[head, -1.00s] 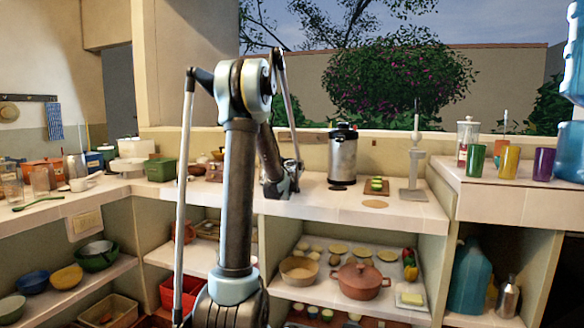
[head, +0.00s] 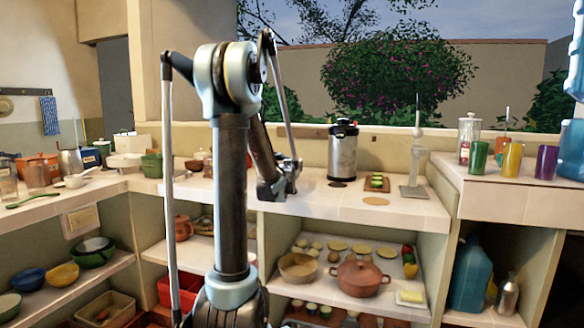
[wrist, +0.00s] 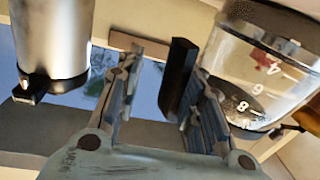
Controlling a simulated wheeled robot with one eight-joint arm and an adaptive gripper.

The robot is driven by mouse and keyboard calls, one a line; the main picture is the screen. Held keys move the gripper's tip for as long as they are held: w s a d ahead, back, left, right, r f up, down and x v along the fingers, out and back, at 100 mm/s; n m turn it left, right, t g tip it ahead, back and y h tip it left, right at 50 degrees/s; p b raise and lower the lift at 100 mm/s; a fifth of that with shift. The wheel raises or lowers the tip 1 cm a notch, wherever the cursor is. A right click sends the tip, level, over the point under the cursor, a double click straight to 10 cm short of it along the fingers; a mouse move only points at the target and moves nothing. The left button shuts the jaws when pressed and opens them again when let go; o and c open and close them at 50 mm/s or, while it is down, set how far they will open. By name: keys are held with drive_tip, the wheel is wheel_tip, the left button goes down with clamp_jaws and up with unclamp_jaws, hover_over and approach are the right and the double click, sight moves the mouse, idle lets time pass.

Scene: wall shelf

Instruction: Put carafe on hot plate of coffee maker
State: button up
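The carafe (wrist: 255,75) is clear glass with white numbers and a dark band, at the right of the wrist view. Its black handle (wrist: 181,75) stands between my gripper's fingers (wrist: 165,90), nearer the right finger, with a gap to the left one. My gripper is open. In the head view my gripper (head: 280,183) is low over the back counter, and my arm blocks much of the area beside it. I cannot make out the carafe clearly there. I cannot identify a coffee maker or hot plate with certainty.
A silver urn (head: 343,155) with a black top stands right of my gripper; a silver cylinder (wrist: 52,40) shows in the wrist view. A small board (head: 376,184) and a clear stand (head: 415,175) are further right. The counter's front (head: 330,205) is mostly clear.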

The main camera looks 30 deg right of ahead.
drive_tip(key=shift+s+a+f, duration=0.1)
drive_tip(key=shift+s+a, duration=0.3)
drive_tip(key=shift+a, duration=0.1)
drive_tip(key=o, duration=1.6)
drive_tip(key=shift+w, duration=0.1)
drive_tip(key=shift+a, duration=0.1)
drive_tip(key=shift+w+a+v, duration=0.1)
drive_tip(key=shift+v, duration=2.85)
drive_tip(key=shift+w+a+v, duration=0.1)
drive_tip(key=shift+a+v, duration=0.05)
drive_tip(key=shift+v, duration=2.85)
